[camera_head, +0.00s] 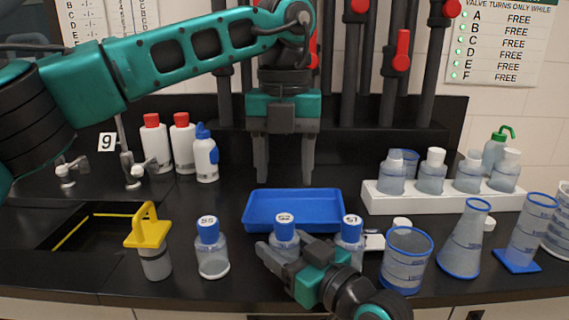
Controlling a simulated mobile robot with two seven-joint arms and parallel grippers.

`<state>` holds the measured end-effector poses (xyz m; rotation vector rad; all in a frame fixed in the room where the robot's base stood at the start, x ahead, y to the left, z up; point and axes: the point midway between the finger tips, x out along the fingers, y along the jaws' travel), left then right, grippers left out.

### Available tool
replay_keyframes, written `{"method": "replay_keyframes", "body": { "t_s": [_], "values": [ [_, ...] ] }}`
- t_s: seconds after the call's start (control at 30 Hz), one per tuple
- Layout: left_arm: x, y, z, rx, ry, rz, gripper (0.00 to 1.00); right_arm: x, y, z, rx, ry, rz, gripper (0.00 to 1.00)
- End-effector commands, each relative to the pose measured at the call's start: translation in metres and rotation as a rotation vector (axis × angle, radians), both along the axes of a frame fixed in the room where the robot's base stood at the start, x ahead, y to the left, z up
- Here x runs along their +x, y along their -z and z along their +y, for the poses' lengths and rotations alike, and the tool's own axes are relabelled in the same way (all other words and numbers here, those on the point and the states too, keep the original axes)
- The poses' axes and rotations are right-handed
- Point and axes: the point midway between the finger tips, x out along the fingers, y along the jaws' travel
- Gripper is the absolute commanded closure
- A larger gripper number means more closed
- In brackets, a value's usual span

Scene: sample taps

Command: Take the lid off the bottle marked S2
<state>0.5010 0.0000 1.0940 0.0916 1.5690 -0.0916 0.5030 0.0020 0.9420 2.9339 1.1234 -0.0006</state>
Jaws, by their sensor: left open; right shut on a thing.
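Three clear bottles with blue lids stand in a row at the counter's front. The left bottle (212,258) has a lid mark that looks like S5, and the right bottle (351,243) is marked S1. The middle bottle (284,225) has a lid mark too small to read surely; it may be S2. Its blue lid is on. My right gripper (281,252) comes from the lower right and is shut on the middle bottle's body, hiding its lower part. My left gripper (284,168) points down, open and empty, above the blue tray, behind and higher than the middle lid.
An empty blue tray (292,210) lies behind the bottles. A yellow-topped container (154,262) stands left, near the sink (90,235). A beaker (404,262) and a flask (464,245) stand right. A white rack (450,202) holds several bottles. White bottles (183,145) stand behind left.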

Motion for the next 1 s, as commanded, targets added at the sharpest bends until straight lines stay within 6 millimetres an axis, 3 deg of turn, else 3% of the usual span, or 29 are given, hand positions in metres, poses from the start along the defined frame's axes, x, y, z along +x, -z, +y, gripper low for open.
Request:
{"method": "replay_keyframes", "body": {
  "t_s": [1.0],
  "values": [
    [0.0, -0.0001, -0.0001, 0.001, 1.916, 0.0, 0.43, 0.0, 0.0001, 0.0, 0.0, 0.0, 0.0, 1.0]
  ]
}}
